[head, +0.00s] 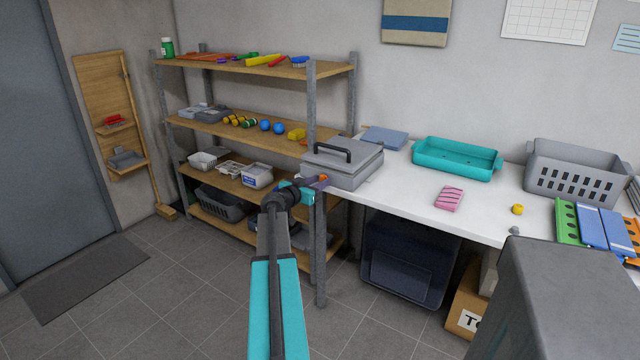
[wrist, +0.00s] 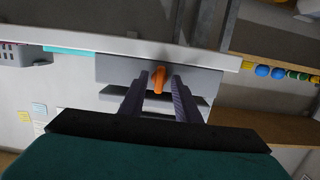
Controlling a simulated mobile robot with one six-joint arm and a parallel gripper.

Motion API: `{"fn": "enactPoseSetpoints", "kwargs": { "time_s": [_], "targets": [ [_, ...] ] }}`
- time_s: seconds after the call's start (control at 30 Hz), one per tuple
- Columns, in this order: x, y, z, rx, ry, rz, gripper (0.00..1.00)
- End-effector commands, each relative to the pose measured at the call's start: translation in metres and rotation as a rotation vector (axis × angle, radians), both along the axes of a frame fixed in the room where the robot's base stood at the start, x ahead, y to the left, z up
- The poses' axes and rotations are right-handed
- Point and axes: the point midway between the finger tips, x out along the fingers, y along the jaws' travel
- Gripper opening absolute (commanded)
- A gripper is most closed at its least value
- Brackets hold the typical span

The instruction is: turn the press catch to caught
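The press is a grey box (head: 340,166) with a lid and a black handle, at the left end of the white table. Its orange catch (head: 323,177) shows small at the front left in the head view, partly hidden by my gripper. In the wrist view the catch (wrist: 158,78) is a short orange lever against the grey press (wrist: 115,70). My gripper (head: 316,183) is at the catch. In the wrist view its two dark fingers (wrist: 159,84) are open, one on each side of the catch, with gaps showing. Whether the catch is caught I cannot tell.
The white table (head: 400,190) holds a teal tray (head: 455,168), a grey basket (head: 575,182), a pink striped item (head: 449,198) and a yellow object (head: 517,209). A shelf rack (head: 312,120) stands left of the press, its post close to my arm. Floor (head: 180,310) at left is clear.

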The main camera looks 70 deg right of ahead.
Motion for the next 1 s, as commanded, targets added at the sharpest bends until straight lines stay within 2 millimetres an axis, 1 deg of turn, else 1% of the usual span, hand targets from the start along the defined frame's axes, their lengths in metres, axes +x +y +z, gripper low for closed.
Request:
{"fn": "enactPoseSetpoints", "kwargs": {
  "time_s": [0.07, 0.2, 0.23, 0.53, 1.0],
  "targets": [
    [0.0001, 0.0001, 0.0001, 0.000, 0.000, 0.000, 0.28],
    [0.0003, 0.0001, 0.0001, 0.000, 0.000, 0.001, 0.04],
    [0.0003, 0.0001, 0.0001, 0.000, 0.000, 0.001, 0.00],
    [0.0008, -0.0001, -0.0006, -0.002, -0.005, 0.002, 0.00],
    [0.0012, -0.0004, -0.0014, -0.017, -0.059, 0.003, 0.00]
  ]
}}
